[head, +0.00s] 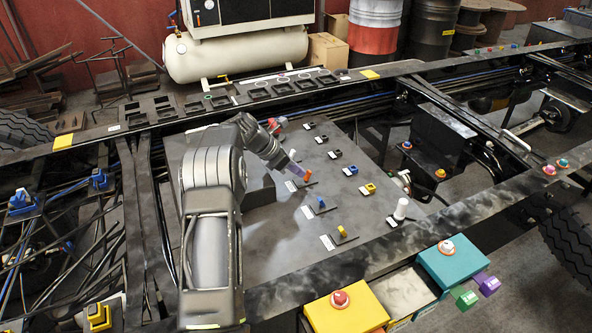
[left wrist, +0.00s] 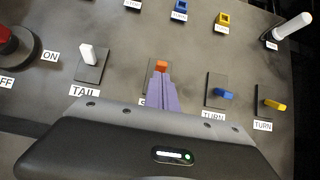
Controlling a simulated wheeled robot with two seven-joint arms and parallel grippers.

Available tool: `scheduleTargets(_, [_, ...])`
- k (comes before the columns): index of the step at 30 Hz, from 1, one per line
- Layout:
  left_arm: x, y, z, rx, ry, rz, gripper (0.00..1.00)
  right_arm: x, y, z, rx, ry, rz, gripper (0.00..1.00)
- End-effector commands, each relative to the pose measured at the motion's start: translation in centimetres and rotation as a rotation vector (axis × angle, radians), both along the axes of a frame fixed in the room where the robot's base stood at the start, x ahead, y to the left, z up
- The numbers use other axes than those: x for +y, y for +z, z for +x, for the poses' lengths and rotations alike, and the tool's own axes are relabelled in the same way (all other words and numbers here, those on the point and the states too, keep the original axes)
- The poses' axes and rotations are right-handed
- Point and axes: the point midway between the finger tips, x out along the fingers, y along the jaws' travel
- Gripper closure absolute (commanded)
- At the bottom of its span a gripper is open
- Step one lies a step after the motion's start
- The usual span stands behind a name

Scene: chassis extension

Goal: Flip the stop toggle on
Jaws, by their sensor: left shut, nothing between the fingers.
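The orange toggle (head: 307,176) stands on a small dark plate on the grey panel. In the left wrist view the orange toggle (left wrist: 161,66) shows just beyond my fingertips, and the label below it is mostly covered, with only an "S" readable. My left gripper (head: 298,171) has purple fingers, shut and empty, right beside the orange toggle. In the left wrist view the left gripper (left wrist: 162,78) overlaps the toggle's plate; I cannot tell whether it touches the toggle. Which way the toggle leans is unclear. My right gripper is not in view.
A white toggle (left wrist: 88,54) labelled TAIL is to the left, with a red knob (left wrist: 12,45) beyond. A blue toggle (left wrist: 223,93) and a yellow toggle (left wrist: 274,104), labelled TURN, are to the right. A white lever (head: 401,209) stands at the panel's right edge.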

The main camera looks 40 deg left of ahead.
Motion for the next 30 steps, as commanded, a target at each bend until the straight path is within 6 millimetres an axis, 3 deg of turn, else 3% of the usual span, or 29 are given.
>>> scheduleTargets(13, [0.0,1.5,0.0,0.000,0.000,0.000,1.00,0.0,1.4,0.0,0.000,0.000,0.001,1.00])
scheduleTargets(28, [0.0,1.6,0.0,0.000,0.000,0.000,1.00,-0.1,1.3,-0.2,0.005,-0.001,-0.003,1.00])
scheduleTargets(30, [0.0,2.3,-0.1,0.000,-0.001,0.001,1.00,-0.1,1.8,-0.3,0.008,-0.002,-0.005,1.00])
